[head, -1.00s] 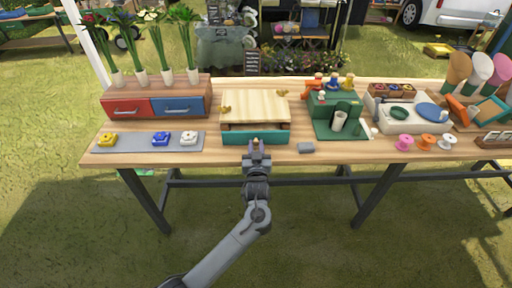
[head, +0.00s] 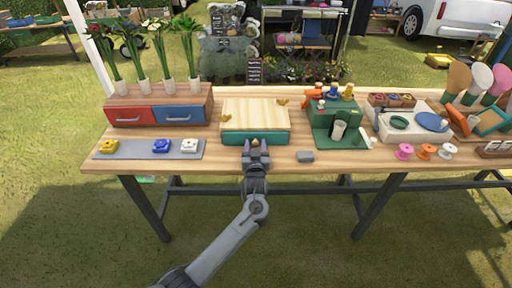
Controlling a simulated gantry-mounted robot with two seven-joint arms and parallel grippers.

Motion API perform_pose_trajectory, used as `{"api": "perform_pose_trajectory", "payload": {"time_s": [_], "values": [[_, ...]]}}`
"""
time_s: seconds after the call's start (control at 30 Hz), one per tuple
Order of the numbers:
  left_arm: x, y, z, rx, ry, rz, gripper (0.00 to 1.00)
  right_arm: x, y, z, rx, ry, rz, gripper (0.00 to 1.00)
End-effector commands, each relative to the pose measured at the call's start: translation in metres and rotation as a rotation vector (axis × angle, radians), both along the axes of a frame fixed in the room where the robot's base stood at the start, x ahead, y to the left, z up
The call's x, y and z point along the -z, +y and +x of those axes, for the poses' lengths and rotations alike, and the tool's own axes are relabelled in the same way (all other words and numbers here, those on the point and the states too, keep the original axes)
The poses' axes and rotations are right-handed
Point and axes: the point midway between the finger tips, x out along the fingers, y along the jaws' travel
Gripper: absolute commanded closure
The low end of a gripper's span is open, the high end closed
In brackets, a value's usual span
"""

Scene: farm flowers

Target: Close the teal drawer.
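The small wooden box (head: 254,113) stands in the middle of the table. The teal drawer (head: 228,138) is at its front, and its teal face now sits directly under the box's front edge with no clear gap seen from above. My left gripper (head: 256,147) is right in front of the middle of the drawer face and overlaps it in the view. Its two fingertips point at the face, with a small brass-coloured bit between them. I cannot tell whether they touch it or grip it. My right gripper is not in view.
A wooden chest with a red drawer (head: 130,116) and a blue drawer (head: 180,115) stands at left. A grey mat (head: 132,153) holds colored pieces. A grey block (head: 305,156) lies right of my gripper, before a green stand (head: 328,138).

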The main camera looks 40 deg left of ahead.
Motion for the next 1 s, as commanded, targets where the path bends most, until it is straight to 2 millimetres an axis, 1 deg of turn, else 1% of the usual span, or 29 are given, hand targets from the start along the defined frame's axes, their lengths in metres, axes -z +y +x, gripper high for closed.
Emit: {"api": "perform_pose_trajectory", "payload": {"time_s": [0.23, 0.37, 0.8, 1.0], "values": [[-0.001, -0.002, -0.002, 0.001, -0.001, 0.001, 0.49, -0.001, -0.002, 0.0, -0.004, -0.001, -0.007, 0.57], [-0.002, -0.009, -0.009, 0.002, -0.001, 0.0, 0.49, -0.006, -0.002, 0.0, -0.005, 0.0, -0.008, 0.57], [-0.002, -0.053, -0.065, 0.001, 0.001, -0.002, 0.49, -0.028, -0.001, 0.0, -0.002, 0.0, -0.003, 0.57], [-0.001, -0.065, -0.079, 0.0, -0.001, 0.0, 0.49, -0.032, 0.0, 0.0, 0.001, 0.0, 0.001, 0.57]]}}
